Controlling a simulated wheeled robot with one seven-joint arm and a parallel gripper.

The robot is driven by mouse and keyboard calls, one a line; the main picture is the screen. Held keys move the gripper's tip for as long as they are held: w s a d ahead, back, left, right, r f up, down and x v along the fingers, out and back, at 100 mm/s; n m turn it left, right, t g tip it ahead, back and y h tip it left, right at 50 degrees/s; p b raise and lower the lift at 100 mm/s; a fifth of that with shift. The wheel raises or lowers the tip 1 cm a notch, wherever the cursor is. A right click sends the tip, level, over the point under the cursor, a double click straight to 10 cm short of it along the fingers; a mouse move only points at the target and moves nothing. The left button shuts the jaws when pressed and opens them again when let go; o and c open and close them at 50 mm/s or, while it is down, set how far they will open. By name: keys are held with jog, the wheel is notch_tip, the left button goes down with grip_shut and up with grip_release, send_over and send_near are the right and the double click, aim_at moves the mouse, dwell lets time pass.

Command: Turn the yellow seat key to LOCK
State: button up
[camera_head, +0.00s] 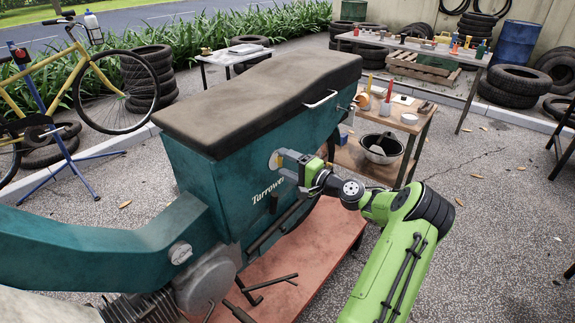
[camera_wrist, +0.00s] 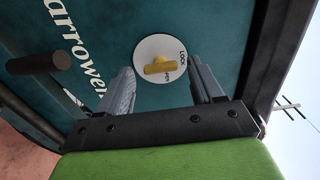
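The yellow seat key (camera_wrist: 160,66) sits at the centre of a round white plate (camera_wrist: 150,46) on the teal body panel. In the wrist view its grip lies nearly level. The word LOCK (camera_wrist: 183,57) shows on the plate's right side; a second word below it is partly legible. My gripper (camera_wrist: 160,70) is open, with one finger left and one right of the key in that view and visible gaps to it.
The dark seat (camera_head: 265,95) lies flat on the teal body (camera_head: 215,180), with a silver handle (camera_head: 320,99) at its right end. A dark peg (camera_wrist: 40,63) juts from the panel left of the plate. A wooden side table (camera_head: 400,120) with a bowl (camera_head: 382,148) stands behind.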

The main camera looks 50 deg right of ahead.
jog(key=s+d+p, duration=0.1)
jog(key=s+p, duration=0.2)
jog(key=s, duration=1.2)
jog(key=shift+s+d, duration=0.15)
jog(key=shift+s, duration=0.2)
jog(key=shift+w, duration=0.1)
